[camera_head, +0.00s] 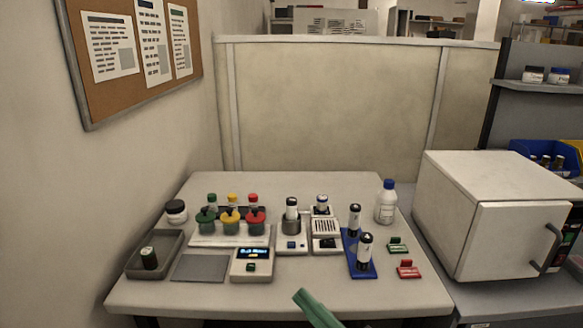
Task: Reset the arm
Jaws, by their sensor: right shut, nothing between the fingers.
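My right gripper (306,297) shows as a green, narrow shape at the bottom edge of the head view, just in front of the table's near edge. It is shut and holds nothing. Most of that arm is out of the frame. My left gripper is not in view. Two black-and-white cylinders, a rear one (354,219) and a front one (365,252), stand upright on a blue rack (360,273). Another black-and-white cylinder (291,208) stands upright in a grey holder on a small device. A dark short cylinder (149,258) stands in a grey tray (172,242) at the left.
The table (190,297) also bears a display device (251,263), a flat grey plate (200,268), colour-capped bottles on a rack (229,236), a white bottle (386,204) and green and red clips (408,269). A white oven (495,215) stands right. The front strip is clear.

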